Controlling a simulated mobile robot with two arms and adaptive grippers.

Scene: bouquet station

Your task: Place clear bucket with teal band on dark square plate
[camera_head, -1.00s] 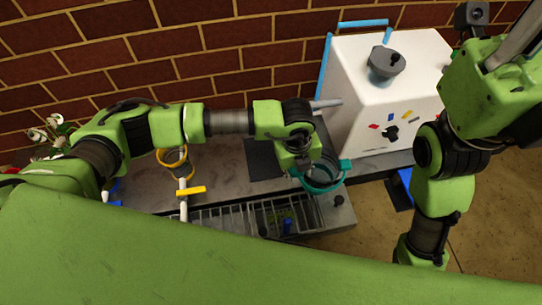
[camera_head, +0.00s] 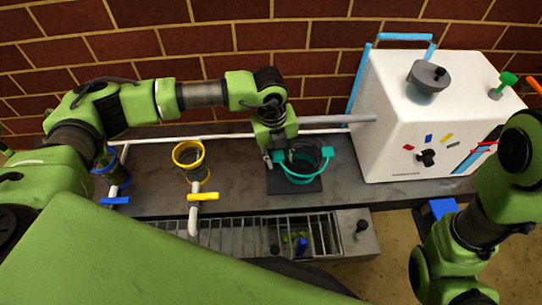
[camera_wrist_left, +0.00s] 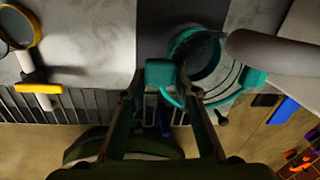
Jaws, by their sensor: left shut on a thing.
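The clear bucket with the teal band (camera_head: 303,174) is at the end of my left arm, its rim and teal handle facing up. My left gripper (camera_head: 277,158) is shut on the teal tab at the bucket's left side. In the left wrist view the teal tab (camera_wrist_left: 160,73) sits between the fingertips, with the bucket (camera_wrist_left: 203,58) beyond it. The dark square plate (camera_head: 284,188) lies on the bench directly below the bucket. I cannot tell whether the bucket's base touches it. My right gripper is out of view.
A yellow-banded bucket (camera_head: 188,156) and a blue-banded one (camera_head: 108,163) stand to the left. A metal grate (camera_head: 228,235) lies in front. A white machine (camera_head: 405,130) stands right of the plate, with a grey spout (camera_head: 347,120) reaching left behind the bucket.

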